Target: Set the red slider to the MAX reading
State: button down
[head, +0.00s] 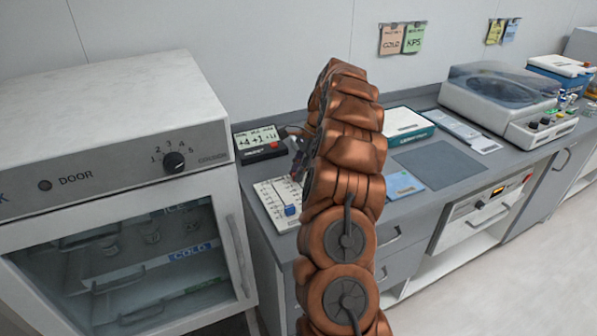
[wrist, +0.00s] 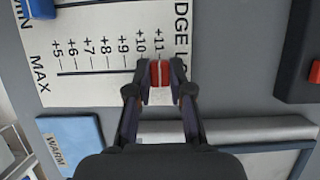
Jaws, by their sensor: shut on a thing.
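In the wrist view, my gripper (wrist: 158,82) is shut on the red slider (wrist: 159,78), with one fingertip on each side of its knob. The knob is on the white scale panel (wrist: 90,20), below the printed +11 mark and at the right end of the visible row from +5 to +11. A slot line runs left from it towards the printed word MAX (wrist: 40,73). In the head view, my gripper is over the panel (head: 268,192), mostly behind my arm, and I cannot make out the red slider there.
A blue slider (head: 291,211) is on the same panel. A dark display unit (head: 262,153) stands behind the panel, with digits too small to read surely. A blue WARM pad (head: 403,184) lies to the right. The cooler cabinet (head: 115,140) stands on the left.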

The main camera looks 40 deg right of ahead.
jog(key=c, duration=1)
grip_release()
jog(key=shift+w, duration=0.25)
jog(key=shift+c, duration=0.2)
jog(key=v, duration=0.7)
jog(key=shift+r, duration=0.25)
jog(key=shift+d, duration=0.15)
